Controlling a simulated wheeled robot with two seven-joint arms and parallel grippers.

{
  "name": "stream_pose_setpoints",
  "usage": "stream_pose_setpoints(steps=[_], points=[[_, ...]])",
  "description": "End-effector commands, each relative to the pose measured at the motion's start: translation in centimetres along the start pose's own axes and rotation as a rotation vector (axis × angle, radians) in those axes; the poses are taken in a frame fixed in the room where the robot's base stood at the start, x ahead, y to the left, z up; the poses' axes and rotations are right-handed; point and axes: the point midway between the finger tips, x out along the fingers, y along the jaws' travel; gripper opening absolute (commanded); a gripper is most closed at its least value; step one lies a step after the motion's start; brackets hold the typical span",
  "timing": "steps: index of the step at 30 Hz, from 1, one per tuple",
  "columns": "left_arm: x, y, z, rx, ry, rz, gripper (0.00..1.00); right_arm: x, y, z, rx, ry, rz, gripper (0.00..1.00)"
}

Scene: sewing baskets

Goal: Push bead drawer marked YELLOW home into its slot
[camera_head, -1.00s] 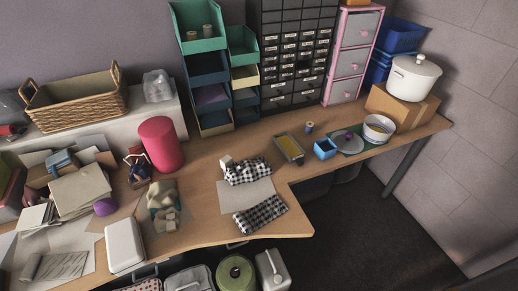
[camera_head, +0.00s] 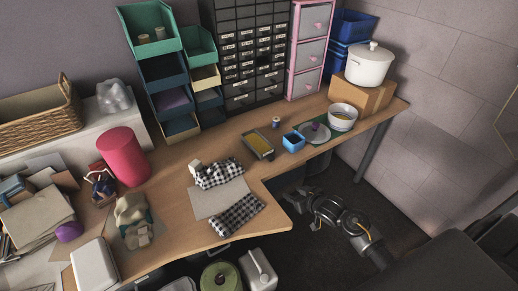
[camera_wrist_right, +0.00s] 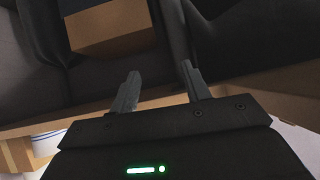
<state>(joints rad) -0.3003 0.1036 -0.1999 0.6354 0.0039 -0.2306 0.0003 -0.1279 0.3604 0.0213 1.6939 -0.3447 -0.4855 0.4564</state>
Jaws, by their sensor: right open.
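A grey tray-like drawer (camera_head: 258,146) with yellow contents lies on the table in front of the black drawer cabinet (camera_head: 238,103). Its marking is too small to read. The cabinet has several rows of small labelled drawers. A dark gap (camera_head: 263,69) shows among them, but I cannot tell surely whether it is an empty slot. My right gripper (camera_head: 303,207) is beyond the table's front edge, to the right of and nearer than the drawer. In the right wrist view its two fingers (camera_wrist_right: 160,70) are apart with nothing between them. My left gripper is not in view.
A blue box (camera_head: 293,142), a white bowl (camera_head: 342,117) and a green mat stand right of the drawer. Checkered cloth (camera_head: 218,172) lies in front. Teal stacked bins (camera_head: 150,30) and a pink drawer unit (camera_head: 310,48) flank the cabinet.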

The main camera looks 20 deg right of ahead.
Motion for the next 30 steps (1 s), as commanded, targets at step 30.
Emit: stream_pose_setpoints(steps=[30], points=[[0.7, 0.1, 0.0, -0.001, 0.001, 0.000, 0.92, 1.3, -1.1, -12.3, -0.066, 0.184, -0.032, 0.47]])
